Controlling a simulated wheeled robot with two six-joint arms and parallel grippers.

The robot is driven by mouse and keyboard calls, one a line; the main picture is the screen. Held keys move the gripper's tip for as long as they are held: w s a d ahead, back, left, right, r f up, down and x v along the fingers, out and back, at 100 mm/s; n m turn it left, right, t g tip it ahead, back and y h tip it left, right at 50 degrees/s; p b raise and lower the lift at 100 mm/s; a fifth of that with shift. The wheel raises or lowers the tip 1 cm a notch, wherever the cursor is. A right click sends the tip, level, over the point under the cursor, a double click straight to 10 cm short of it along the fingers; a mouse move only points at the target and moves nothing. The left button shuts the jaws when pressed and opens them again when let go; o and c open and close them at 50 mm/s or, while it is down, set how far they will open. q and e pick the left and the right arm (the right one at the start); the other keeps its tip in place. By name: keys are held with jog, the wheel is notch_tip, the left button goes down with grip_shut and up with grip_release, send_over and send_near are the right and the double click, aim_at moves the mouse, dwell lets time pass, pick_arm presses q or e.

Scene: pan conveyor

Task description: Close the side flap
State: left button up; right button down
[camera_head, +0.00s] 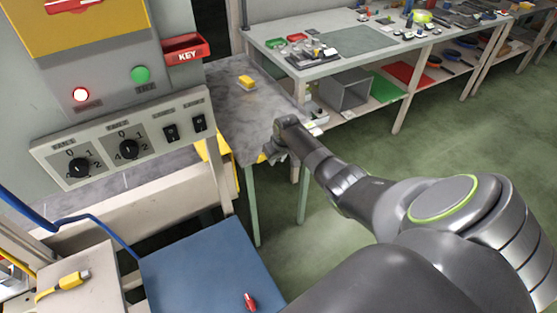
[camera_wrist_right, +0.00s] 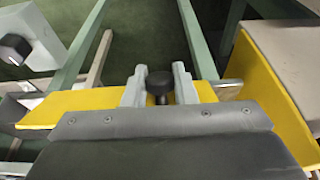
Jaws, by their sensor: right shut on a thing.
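The yellow side flap (camera_wrist_right: 65,106) lies across the right wrist view, partly covered by my right gripper (camera_wrist_right: 159,88). A black knob (camera_wrist_right: 159,80) sits between the two grey fingers, and the gripper is shut on it. In the head view my right gripper (camera_head: 272,153) reaches in beside the grey worktable, seen from behind its wrist. The knob is hidden there, and only a yellow strip (camera_head: 226,155) shows left of the gripper. My left gripper is not in view.
A control panel (camera_head: 125,137) with knobs and switches stands at left, under a red KEY tray (camera_head: 186,48). The grey tabletop (camera_head: 225,90) carries a yellow block (camera_head: 246,82). A blue board (camera_head: 205,265) lies below. Another yellow panel (camera_wrist_right: 262,85) stands at right in the wrist view.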

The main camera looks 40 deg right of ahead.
jog(key=g+b, duration=0.1)
jog(key=w+g+b, duration=0.1)
jog(key=shift+r+b, duration=0.2)
jog(key=shift+b, duration=0.15)
jog(key=g+b, duration=0.1)
jog(key=b, duration=0.1)
jog(key=r+g+b, duration=0.1)
jog(key=b, duration=0.2)
jog(key=shift+w+y, duration=0.3)
jog(key=shift+w, duration=0.1)
jog(key=shift+d+g, duration=0.1)
jog(key=shift+g, duration=0.2)
jog(key=c, duration=1.2)
grip_release()
jog(key=shift+c, duration=0.2)
